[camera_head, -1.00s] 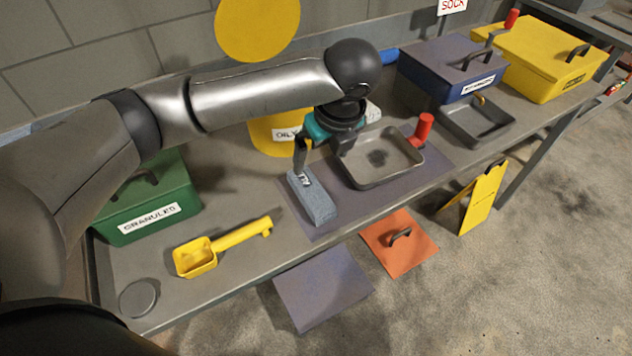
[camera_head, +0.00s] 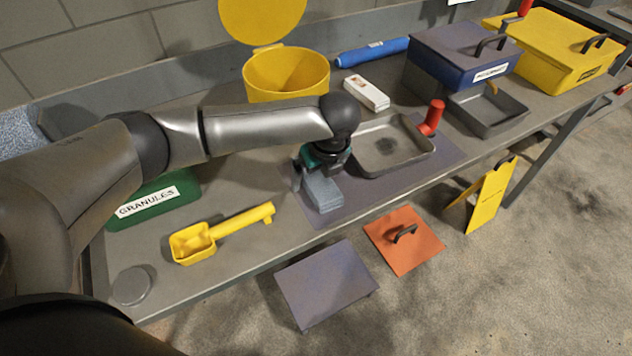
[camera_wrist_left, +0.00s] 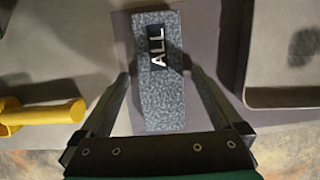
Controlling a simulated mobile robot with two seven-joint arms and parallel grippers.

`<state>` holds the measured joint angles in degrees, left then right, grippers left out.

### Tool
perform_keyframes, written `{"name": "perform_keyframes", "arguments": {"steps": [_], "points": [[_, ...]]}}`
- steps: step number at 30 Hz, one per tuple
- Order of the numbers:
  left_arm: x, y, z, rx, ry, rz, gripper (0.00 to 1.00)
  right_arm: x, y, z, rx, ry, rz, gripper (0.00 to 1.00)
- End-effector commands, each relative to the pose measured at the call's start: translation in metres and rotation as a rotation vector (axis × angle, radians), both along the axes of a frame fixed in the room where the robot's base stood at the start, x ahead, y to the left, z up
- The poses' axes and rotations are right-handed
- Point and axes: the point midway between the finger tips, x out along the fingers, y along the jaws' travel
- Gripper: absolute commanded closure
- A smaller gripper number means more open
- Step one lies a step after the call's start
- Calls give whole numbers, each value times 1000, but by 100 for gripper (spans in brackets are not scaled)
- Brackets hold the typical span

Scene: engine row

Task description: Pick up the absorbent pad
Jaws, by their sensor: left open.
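The absorbent pad (camera_head: 322,191) is a grey-blue speckled block lying on a dark grey mat (camera_head: 350,212) on the bench. In the left wrist view the pad (camera_wrist_left: 161,95) shows a black label reading "ALL" and lies lengthwise between my fingers. My left gripper (camera_wrist_left: 163,82) is open, with one finger on each side of the pad. In the head view my left gripper (camera_head: 318,178) is low over the pad's far end and hides that end. Whether the fingers touch the pad cannot be told. My right gripper is not in view.
A yellow scoop (camera_head: 193,243) lies to the left, near a green granules box (camera_head: 150,201). A yellow bin (camera_head: 287,75) and a white box (camera_head: 367,92) stand behind.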

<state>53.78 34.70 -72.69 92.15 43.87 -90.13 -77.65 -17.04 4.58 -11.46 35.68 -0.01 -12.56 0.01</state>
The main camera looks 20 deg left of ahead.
Motion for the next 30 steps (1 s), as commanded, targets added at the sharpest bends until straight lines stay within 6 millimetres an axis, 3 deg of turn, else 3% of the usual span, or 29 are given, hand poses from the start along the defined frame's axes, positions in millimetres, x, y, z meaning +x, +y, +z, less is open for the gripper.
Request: {"name": "perform_keyframes", "arguments": {"steps": [7,30], "points": [[0,0,-1,-1,-1,-2,1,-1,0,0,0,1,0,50],[1,0,-1,-1,-1,-1,85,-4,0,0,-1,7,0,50]]}}
